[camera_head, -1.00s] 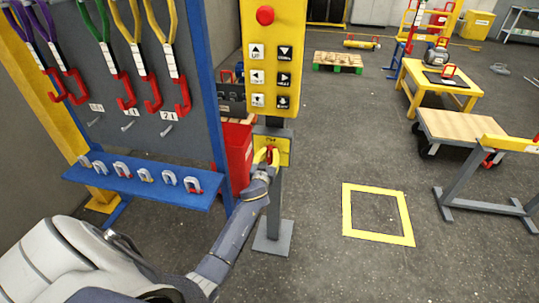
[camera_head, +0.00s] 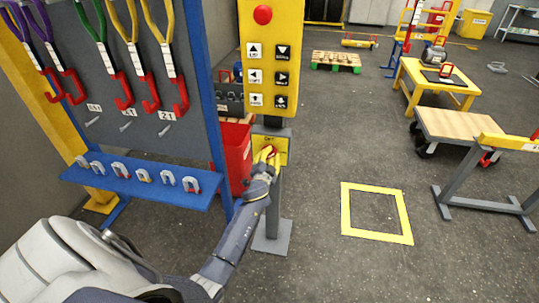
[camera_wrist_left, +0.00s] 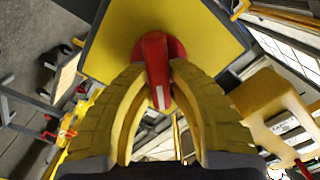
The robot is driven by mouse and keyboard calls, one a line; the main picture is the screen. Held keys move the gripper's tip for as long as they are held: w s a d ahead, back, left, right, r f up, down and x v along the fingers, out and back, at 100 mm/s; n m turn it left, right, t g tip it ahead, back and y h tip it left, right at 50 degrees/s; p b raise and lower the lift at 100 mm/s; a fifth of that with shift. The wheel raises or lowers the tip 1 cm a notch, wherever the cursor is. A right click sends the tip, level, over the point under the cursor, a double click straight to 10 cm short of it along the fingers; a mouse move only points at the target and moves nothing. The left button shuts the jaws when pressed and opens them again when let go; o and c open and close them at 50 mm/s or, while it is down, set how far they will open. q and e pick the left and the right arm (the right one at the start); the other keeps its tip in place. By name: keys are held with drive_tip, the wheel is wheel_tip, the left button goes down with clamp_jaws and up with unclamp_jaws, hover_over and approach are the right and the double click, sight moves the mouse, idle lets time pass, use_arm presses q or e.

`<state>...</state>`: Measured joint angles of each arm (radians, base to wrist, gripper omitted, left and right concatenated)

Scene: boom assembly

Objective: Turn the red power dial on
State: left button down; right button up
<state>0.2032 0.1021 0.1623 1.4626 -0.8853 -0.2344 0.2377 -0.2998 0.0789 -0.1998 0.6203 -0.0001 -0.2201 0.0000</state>
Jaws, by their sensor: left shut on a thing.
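The red power dial (camera_wrist_left: 155,62) sits on a yellow panel (camera_wrist_left: 205,38) that fills the top of the left wrist view. A white mark shows on the dial's handle. My left gripper (camera_wrist_left: 158,85) has its yellow fingers on both sides of the dial's handle and is shut on it. In the head view the left gripper (camera_head: 268,157) is at the small yellow panel (camera_head: 283,150) under the button box, and its fingers mostly hide the dial. My right gripper is not in view.
Above the panel, the yellow button box (camera_head: 271,60) carries a red button (camera_head: 263,15) and several arrow buttons. A blue shelf (camera_head: 140,185) with shackles and a red bin (camera_head: 232,160) stand to the left. The floor around the yellow square (camera_head: 377,239) is open.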

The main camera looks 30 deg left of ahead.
use_arm(q)
drive_tip(key=m, duration=0.4)
drive_tip(key=shift+d+f+m, duration=0.1)
drive_tip(key=shift+f+m, duration=0.1)
drive_tip(key=shift+m, duration=0.1)
drive_tip(key=shift+f+m, duration=0.2)
drive_tip(key=shift+m, duration=1.7)
drive_tip(key=c, duration=1.3)
unclamp_jaws()
drive_tip(key=v, duration=1.2)
